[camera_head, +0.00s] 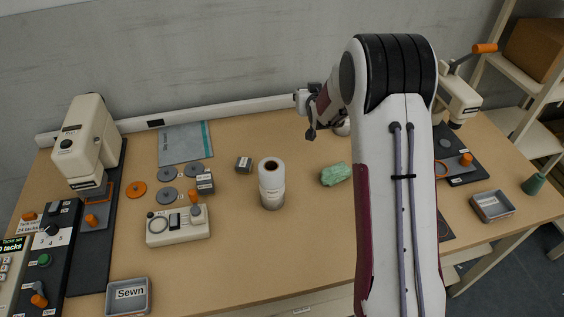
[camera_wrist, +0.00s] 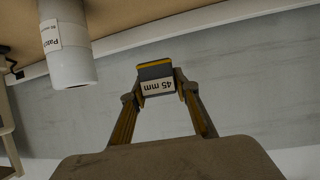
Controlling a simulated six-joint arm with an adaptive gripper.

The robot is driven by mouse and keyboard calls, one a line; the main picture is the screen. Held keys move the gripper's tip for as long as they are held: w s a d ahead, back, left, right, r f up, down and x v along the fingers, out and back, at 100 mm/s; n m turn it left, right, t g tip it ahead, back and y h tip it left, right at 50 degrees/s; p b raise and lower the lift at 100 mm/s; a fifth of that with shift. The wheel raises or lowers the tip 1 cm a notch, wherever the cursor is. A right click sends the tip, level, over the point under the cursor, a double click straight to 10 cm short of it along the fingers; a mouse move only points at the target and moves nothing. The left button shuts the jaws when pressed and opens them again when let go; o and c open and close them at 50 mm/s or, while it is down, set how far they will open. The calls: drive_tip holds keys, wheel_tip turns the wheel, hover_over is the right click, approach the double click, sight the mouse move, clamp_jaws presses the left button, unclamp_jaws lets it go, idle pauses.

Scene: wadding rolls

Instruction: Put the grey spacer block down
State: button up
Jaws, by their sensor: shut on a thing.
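My gripper (camera_wrist: 158,90) is shut on a grey spacer block (camera_wrist: 155,73) labelled "45 mm", which sits between the two fingertips in the wrist view. In the head view my gripper (camera_head: 313,118) is above the back part of the table, right of the white roll; the held block cannot be made out there. Two other grey blocks stand on the table, one alone (camera_head: 243,165) left of the roll and one (camera_head: 205,183) beside the grey discs.
The white roll (camera_head: 271,178) stands upright mid-table and also shows in the wrist view (camera_wrist: 68,60). A green lump (camera_head: 336,175) lies to its right. A control box (camera_head: 178,226), the "Sewn" tray (camera_head: 129,298) and a right tray (camera_head: 491,206) are around. The front middle is clear.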

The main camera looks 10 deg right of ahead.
drive_tip(key=shift+s+d+n+y, duration=0.15)
drive_tip(key=shift+s+n+y, duration=0.15)
drive_tip(key=shift+s, duration=0.15)
drive_tip(key=s+a+f+n+g+y, duration=0.1)
drive_tip(key=s+a+f+n+y, duration=0.3)
drive_tip(key=s+a, duration=0.5)
drive_tip(key=shift+a+n+y, duration=0.5)
drive_tip(key=shift+a+y, duration=0.15)
drive_tip(key=shift+y, duration=0.15)
drive_tip(key=shift+f, duration=3.1)
drive_tip(key=shift+f, duration=0.1)
drive_tip(key=shift+f, duration=1.75)
